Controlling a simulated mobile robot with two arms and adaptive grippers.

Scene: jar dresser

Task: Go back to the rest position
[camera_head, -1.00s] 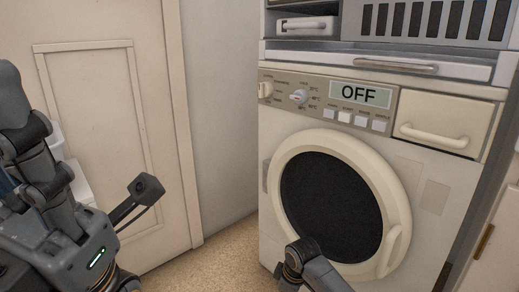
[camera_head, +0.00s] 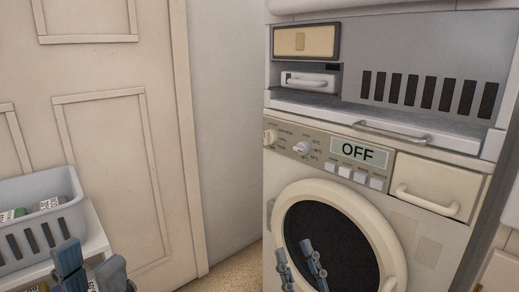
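My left gripper (camera_head: 90,264) shows at the bottom left. Its two blue-grey fingers are apart with nothing seen between them, in front of a white stand. My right gripper (camera_head: 299,262) shows at the bottom middle, in front of the dark round window of the washing machine door. Its two fingers are apart and nothing is between them. The lower parts of both grippers are cut off by the picture's bottom edge. I cannot tell how far the right one is from the door.
The washing machine (camera_head: 437,251) stands at the right, its door shut and its display (camera_head: 358,153) reading OFF. A grey basket (camera_head: 40,216) with several labelled items sits on the white stand (camera_head: 96,233) at left. A panelled door (camera_head: 112,130) is behind. Floor shows between.

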